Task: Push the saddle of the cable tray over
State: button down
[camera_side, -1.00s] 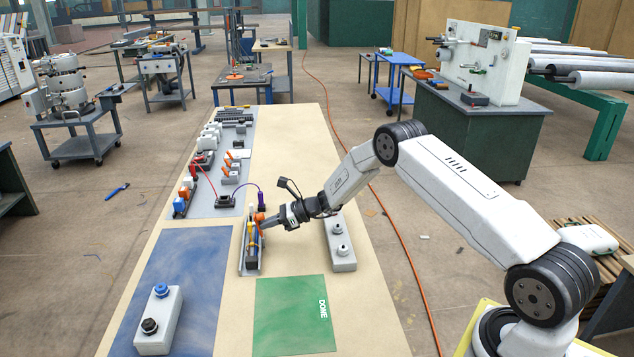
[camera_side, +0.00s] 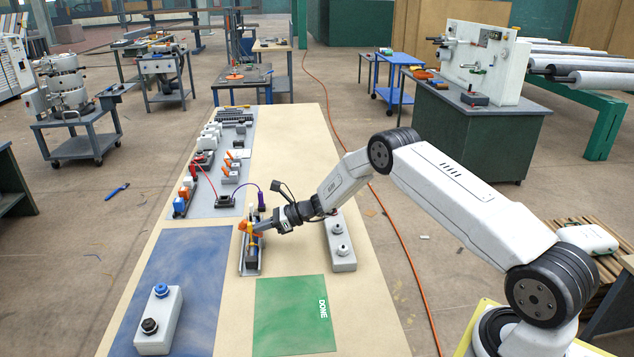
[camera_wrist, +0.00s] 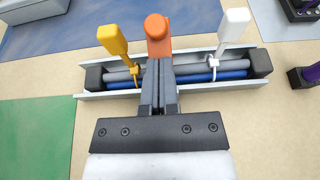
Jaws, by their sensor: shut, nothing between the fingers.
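The cable tray (camera_wrist: 105,90) is a grey channel on the tan table, holding a grey tube and a blue cable (camera_wrist: 190,78) between black end blocks. It also shows in the side view (camera_side: 241,268). The orange saddle (camera_wrist: 158,35) is at the tray's middle, its rounded end leaning toward the far wall; in the side view the orange part (camera_side: 246,227) tilts left. A yellow tie (camera_wrist: 112,40) and a white tie (camera_wrist: 232,30) stand either side. My gripper (camera_wrist: 159,68) is shut and empty, its tips right at the saddle. They hide the saddle's base.
A grey box with two knobs (camera_side: 341,258) stands right of the tray, under my arm. A green DONE mat (camera_side: 290,320) and a blue mat (camera_side: 200,260) lie nearby. A purple-ended cable (camera_side: 251,191) and a parts panel (camera_side: 225,150) lie beyond the tray.

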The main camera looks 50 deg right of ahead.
jog(key=shift+w+a+f, duration=0.3)
jog(key=shift+w+a, duration=0.05)
jog(key=shift+w, duration=0.05)
jog(key=shift+s+d, duration=0.1)
dwell(0.5)
jog(key=shift+s+d+f, duration=0.45)
jog(key=shift+s+d, duration=0.2)
jog(key=shift+s, duration=0.05)
jog(key=shift+s+d+f, duration=0.45)
jog(key=shift+s+d, duration=0.15)
jog(key=shift+s, duration=0.05)
jog(key=shift+r, duration=0.1)
jog(key=shift+r, duration=0.1)
jog(key=shift+d, duration=0.1)
jog(key=shift+v, duration=3.9)
